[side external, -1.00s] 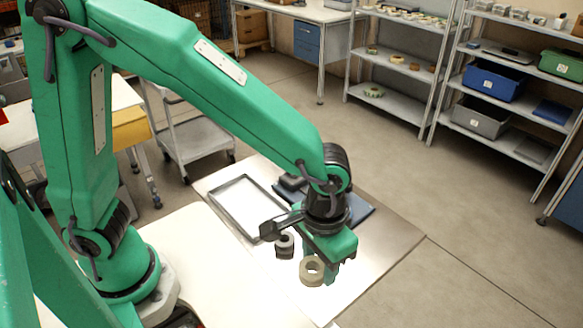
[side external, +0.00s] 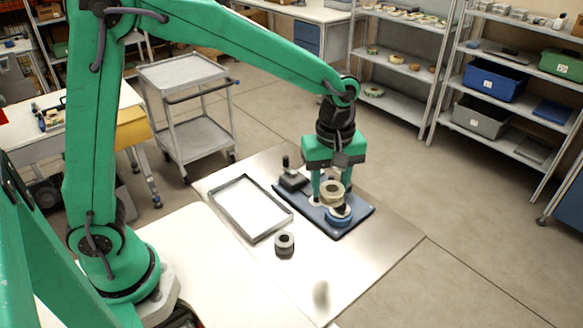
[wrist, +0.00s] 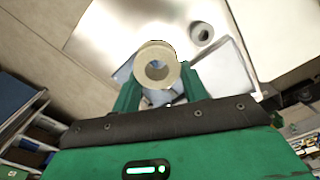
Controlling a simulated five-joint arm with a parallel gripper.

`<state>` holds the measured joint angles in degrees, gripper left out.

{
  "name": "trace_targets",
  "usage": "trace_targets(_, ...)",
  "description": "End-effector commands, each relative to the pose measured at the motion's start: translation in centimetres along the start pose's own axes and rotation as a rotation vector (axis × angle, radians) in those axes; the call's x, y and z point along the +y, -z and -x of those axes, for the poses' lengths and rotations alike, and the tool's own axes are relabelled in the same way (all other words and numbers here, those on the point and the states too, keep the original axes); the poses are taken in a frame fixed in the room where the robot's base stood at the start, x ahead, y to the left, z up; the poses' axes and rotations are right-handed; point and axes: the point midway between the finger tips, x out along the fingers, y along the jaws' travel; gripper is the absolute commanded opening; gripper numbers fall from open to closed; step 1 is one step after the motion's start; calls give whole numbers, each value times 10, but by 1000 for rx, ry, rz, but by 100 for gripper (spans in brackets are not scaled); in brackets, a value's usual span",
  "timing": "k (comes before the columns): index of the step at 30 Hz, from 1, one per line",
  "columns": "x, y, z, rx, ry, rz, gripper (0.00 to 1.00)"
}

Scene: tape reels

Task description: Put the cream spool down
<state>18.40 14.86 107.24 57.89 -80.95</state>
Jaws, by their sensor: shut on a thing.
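The cream spool (side external: 332,190) is a thick ring with a round hole. My gripper (side external: 330,196) is shut on it, one green finger on each side. In the side view it shows over the blue mat (side external: 362,209), above or in front of a blue spool (side external: 339,217); I cannot tell the gap. In the wrist view the cream spool (wrist: 145,64) sits between the fingers of my gripper (wrist: 159,78) and hides part of what lies beneath. A little blue shows through and below it.
A dark grey spool (side external: 285,240) stands on the metal table top (side external: 370,252) near the mat. An empty grey-rimmed tray (side external: 226,217) lies to the left.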

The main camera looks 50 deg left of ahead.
Motion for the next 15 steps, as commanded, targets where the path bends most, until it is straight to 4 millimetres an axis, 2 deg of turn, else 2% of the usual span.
trace_targets(3,2,14,4,0,-1,99,22)
trace_targets(6,3,21,6,0,0,147,22)
trace_targets(15,3,26,5,0,1,172,22)
